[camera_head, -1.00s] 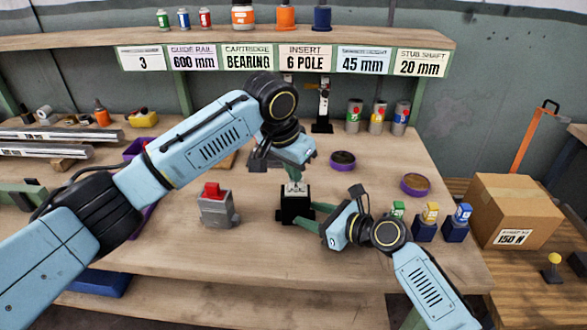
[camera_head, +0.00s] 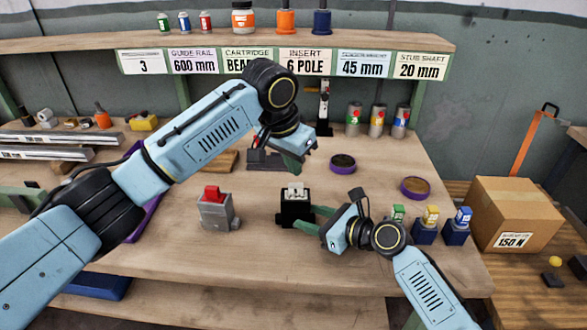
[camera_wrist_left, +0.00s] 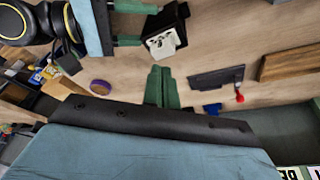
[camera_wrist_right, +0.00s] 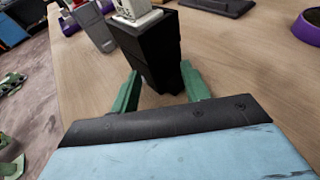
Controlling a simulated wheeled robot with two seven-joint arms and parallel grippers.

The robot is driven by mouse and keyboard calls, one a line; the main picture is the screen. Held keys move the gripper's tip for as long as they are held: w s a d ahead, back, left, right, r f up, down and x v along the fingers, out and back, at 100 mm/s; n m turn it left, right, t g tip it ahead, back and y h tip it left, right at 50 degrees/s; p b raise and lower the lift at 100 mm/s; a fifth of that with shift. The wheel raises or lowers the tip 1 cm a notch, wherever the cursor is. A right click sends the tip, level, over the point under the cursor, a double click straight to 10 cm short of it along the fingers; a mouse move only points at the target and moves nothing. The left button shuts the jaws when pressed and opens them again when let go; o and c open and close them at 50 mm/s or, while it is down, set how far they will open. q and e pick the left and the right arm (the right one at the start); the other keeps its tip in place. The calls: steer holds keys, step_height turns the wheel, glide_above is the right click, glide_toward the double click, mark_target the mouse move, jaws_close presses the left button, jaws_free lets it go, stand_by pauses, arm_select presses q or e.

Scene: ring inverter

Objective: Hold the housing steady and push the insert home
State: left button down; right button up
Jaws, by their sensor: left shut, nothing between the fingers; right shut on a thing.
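The black housing (camera_head: 295,211) stands upright on the bench, with the white insert (camera_head: 295,191) in its top and part of the insert showing above the rim. The housing also shows in the right wrist view (camera_wrist_right: 145,55), with the insert (camera_wrist_right: 136,8) cut by the top edge. My right gripper (camera_head: 312,218) is shut on the housing low down, one green finger on each side. My left gripper (camera_head: 294,165) is shut and empty, above and behind the housing, apart from the insert. Its closed fingers (camera_wrist_left: 162,88) show beside the housing (camera_wrist_left: 172,22) and insert (camera_wrist_left: 163,43) in the left wrist view.
A grey block with a red top (camera_head: 215,209) stands left of the housing. Purple-rimmed round dishes (camera_head: 343,164) lie behind and to the right. Small blue-based blocks (camera_head: 425,231) stand right of my right gripper. Bare bench lies in front of the housing.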

steer(key=shift+s+f, duration=0.2)
steer(key=shift+f, duration=0.3)
steer(key=o, duration=0.8)
arm_select(q)
steer(key=v, duration=1.1)
arm_select(e)
steer(key=shift+o, duration=0.2)
steer(key=shift+w+r, duration=0.15)
steer(key=shift+r, duration=0.05)
arm_select(q)
steer(key=shift+s+a+r, duration=0.1)
steer(key=shift+r, duration=0.05)
arm_select(e)
steer(key=shift+d+r, duration=0.1)
